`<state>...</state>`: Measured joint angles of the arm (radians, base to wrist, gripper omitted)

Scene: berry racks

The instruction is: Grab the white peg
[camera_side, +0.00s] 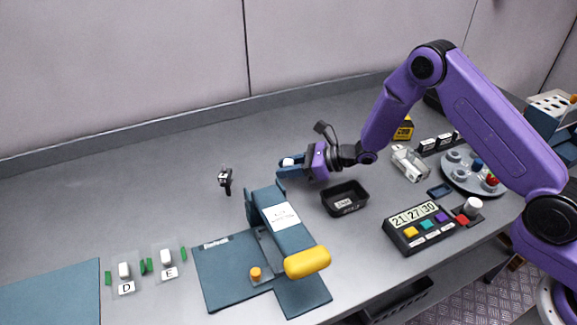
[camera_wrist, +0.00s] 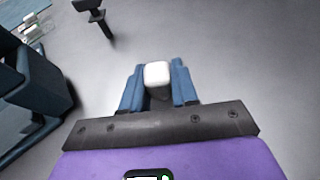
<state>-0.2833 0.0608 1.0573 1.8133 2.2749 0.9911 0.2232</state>
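A white peg with a rounded block-like top (camera_wrist: 157,74) sits between the two blue fingers of my gripper (camera_wrist: 159,90) in the wrist view, with both fingers against its sides. In the side view my gripper (camera_side: 292,168) reaches left over the back middle of the table, and the peg's white top (camera_side: 288,162) shows at its fingertips. The peg's lower part is mostly hidden by the fingers. Two other white pieces stand on the plates marked D (camera_side: 124,269) and E (camera_side: 166,256) at the front left.
A blue stand (camera_side: 268,199) with a yellow handle (camera_side: 307,262) is in front of my gripper. A black bin (camera_side: 345,198) lies to its right, near a button console (camera_side: 432,228). A small black post (camera_side: 225,180) stands to the left. The table's back left is clear.

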